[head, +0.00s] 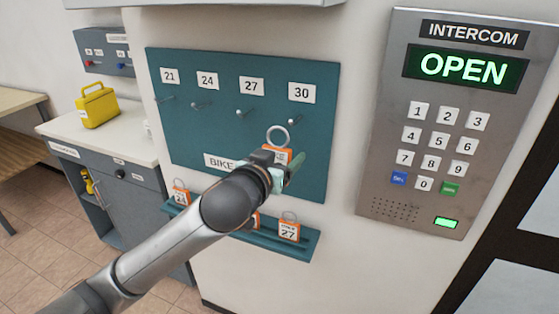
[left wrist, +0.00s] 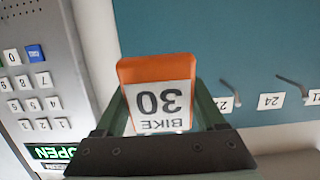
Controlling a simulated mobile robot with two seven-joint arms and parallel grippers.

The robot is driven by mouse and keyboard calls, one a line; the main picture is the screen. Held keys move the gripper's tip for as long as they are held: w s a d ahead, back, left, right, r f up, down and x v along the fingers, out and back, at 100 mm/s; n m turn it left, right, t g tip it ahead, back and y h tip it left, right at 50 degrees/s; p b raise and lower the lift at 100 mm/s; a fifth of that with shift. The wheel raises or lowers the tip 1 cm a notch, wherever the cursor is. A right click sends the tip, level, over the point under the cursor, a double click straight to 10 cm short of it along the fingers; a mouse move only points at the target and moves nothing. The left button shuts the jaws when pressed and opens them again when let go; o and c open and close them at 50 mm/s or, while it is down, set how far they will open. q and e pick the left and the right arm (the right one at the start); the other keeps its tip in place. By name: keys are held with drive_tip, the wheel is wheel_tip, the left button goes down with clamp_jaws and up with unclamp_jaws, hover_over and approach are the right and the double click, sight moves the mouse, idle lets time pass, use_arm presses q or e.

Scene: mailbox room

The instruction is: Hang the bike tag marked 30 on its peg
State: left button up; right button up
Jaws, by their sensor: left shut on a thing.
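The orange bike tag marked 30 (left wrist: 158,97) is held between the fingers of my left gripper (head: 283,170), which is shut on it. In the left wrist view the tag appears upside down, its white face towards the camera. In the head view the tag's metal ring (head: 277,136) stands above the gripper, in front of the teal board (head: 215,135). The peg under label 30 (head: 291,121) is just up and right of the ring; they look apart in the picture, but the depth gap is unclear. That peg cannot be made out in the wrist view. My right gripper is not in view.
Pegs under labels 21, 24 and 27 (head: 241,113) look empty. A teal ledge (head: 308,246) below holds other orange tags, including tag 27 (head: 289,228). The intercom panel (head: 385,150) is close on the right. A cabinet with a yellow case (head: 97,107) stands left.

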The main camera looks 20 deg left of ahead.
sight(299, 144)
use_arm(q)
drive_tip(key=shift+r+b+x, duration=0.2)
drive_tip(key=shift+b+x, duration=0.35)
drive_tip(key=shift+x, duration=1.2)
drive_tip(key=shift+r+b+x, duration=0.15)
drive_tip(key=shift+b+x, duration=0.35)
drive_tip(key=shift+x, duration=1.25)
drive_tip(key=shift+w+f, duration=0.5)
drive_tip(key=shift+w, duration=0.1)
drive_tip(key=shift+f, duration=0.25)
drive_tip(key=shift+f, duration=0.2)
drive_tip(key=o, duration=1.2)
drive_tip(key=shift+w, duration=0.1)
drive_tip(key=shift+o, duration=0.6)
drive_tip(key=shift+a, duration=0.1)
